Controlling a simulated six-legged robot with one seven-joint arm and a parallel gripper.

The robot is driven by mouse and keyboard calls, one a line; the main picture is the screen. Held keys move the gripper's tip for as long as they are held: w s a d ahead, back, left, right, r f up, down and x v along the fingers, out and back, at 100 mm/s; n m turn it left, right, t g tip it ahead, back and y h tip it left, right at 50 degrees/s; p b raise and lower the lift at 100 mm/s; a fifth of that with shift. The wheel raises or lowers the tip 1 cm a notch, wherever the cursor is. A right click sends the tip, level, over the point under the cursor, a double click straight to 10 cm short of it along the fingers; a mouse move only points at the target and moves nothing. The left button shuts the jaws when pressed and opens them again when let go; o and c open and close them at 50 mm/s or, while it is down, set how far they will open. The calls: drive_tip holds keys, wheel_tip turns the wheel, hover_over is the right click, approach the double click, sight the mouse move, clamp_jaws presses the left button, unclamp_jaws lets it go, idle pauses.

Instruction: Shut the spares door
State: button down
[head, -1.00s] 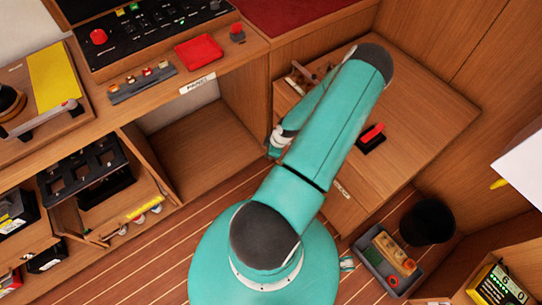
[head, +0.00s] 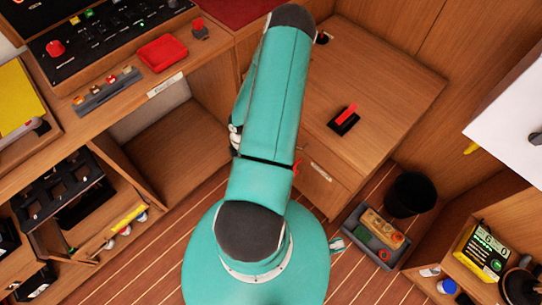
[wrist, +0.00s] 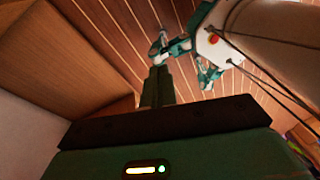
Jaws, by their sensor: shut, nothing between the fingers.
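I cannot tell for sure which panel is the spares door, as no label reads clearly. A white panel (head: 515,112) with a dark knob juts in at the right edge of the head view, above an open wooden cabinet, and may be an open door. My gripper (wrist: 160,74) shows in the wrist view with its dark fingers together and empty. It points toward the plank floor, near my own legs, and touches nothing that I can see. In the head view my teal arm hides the gripper.
A wooden desk top (head: 395,75) holds a red-handled switch (head: 345,118). A black bin (head: 410,195) and a grey tray of parts (head: 376,238) stand on the floor at right. The console (head: 95,45) and open shelves lie left. Some plank floor (head: 150,260) is clear.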

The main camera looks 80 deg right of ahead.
drive_tip(key=s+a+f+n+g+h, duration=0.1)
drive_tip(key=s+a+f+n+g, duration=0.3)
drive_tip(key=n, duration=0.3)
drive_tip(key=w+d+r+n+g+h, duration=0.2)
drive_tip(key=d+r+n+h, duration=0.2)
drive_tip(key=n+h, duration=0.55)
drive_tip(key=s+d+f+n+y, duration=0.1)
drive_tip(key=s+d+f, duration=0.6)
drive_tip(key=d, duration=0.1)
drive_tip(key=shift+s, duration=0.4)
drive_tip(key=shift+s+d+n, duration=0.1)
drive_tip(key=shift+d+n, duration=0.05)
drive_tip(key=shift+n, duration=0.1)
